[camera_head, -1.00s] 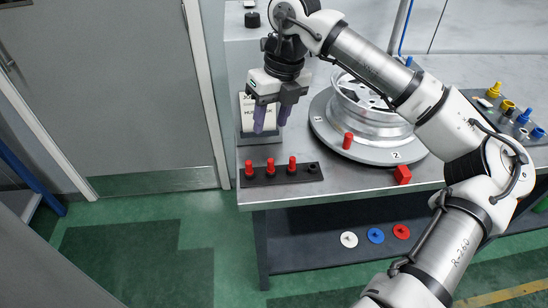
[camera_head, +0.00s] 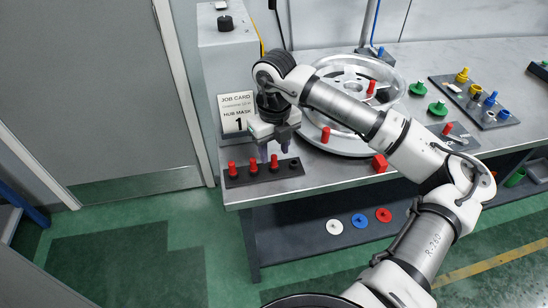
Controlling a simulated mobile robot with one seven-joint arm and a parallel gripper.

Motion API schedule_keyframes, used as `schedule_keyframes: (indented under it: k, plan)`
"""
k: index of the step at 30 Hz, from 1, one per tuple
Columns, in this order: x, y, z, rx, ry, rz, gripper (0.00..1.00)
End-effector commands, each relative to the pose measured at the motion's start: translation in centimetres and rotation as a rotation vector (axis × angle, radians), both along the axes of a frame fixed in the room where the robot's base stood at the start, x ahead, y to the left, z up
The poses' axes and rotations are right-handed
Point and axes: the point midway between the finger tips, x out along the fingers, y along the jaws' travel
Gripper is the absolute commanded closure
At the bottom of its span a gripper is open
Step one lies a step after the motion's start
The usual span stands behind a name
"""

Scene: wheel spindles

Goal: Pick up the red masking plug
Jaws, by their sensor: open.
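Red masking plugs stand upright in a dark rack (camera_head: 263,179) at the table's front left: a left one (camera_head: 232,168), a middle one (camera_head: 253,166) and a right one (camera_head: 274,160). The rack's rightmost place is dark, with no red plug. My gripper (camera_head: 274,151) points down, open, just over the right plug.
The silver wheel (camera_head: 345,118) lies behind my arm. Green plugs (camera_head: 417,88) and a tray of yellow and blue plugs (camera_head: 475,100) are at right.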

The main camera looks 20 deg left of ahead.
Motion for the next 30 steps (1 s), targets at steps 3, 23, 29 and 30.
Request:
schedule_keyframes:
  k: [3,23,29,30]
  plan:
    - [-0.2,0.0,-1.4,0.0,0.005,-0.001,0.57]
    - [-0.1,0.1,-3.1,0.0,0.0,0.0,0.92]
    - [-0.1,0.1,-3.1,0.0,0.0,0.0,1.0]
    - [-0.1,0.1,-3.1,0.0,0.0,0.0,1.0]
